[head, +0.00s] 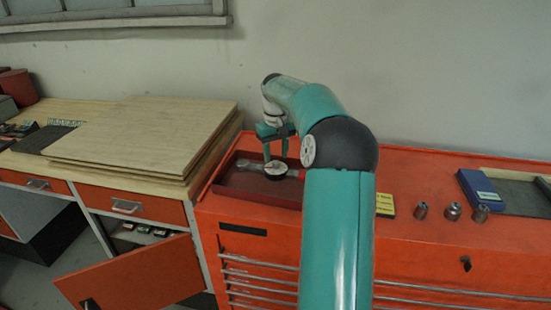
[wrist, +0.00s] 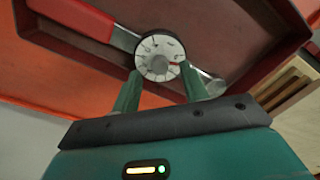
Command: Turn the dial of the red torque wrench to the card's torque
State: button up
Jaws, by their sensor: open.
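The red torque wrench (wrist: 75,17) lies in a shallow red tray (head: 223,178) on the tool cabinet. Its red handle is at the upper left in the wrist view, and its metal head is at the right. Its round white dial (wrist: 159,53) has dark marks and a small red mark; the numbers are too small to read. The dial (head: 275,168) also shows in the head view. My gripper (wrist: 160,70) is open, with one fingertip on each side of the dial's near edge; I cannot tell whether they touch it. A yellow card (head: 385,204), unreadable, is partly behind my arm.
Several metal sockets (head: 453,211) stand on the red cabinet (head: 420,245), right of my arm. A blue case (head: 478,188) lies beyond them. Stacked wooden boards (head: 150,130) lie on the workbench at left. A red cabinet door (head: 140,275) hangs open below.

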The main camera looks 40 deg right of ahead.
aim_at(276, 165)
notch_tip(276, 165, down, 2)
jog(key=shift+f, duration=0.15)
jog(key=shift+c, duration=0.4)
grip_shut()
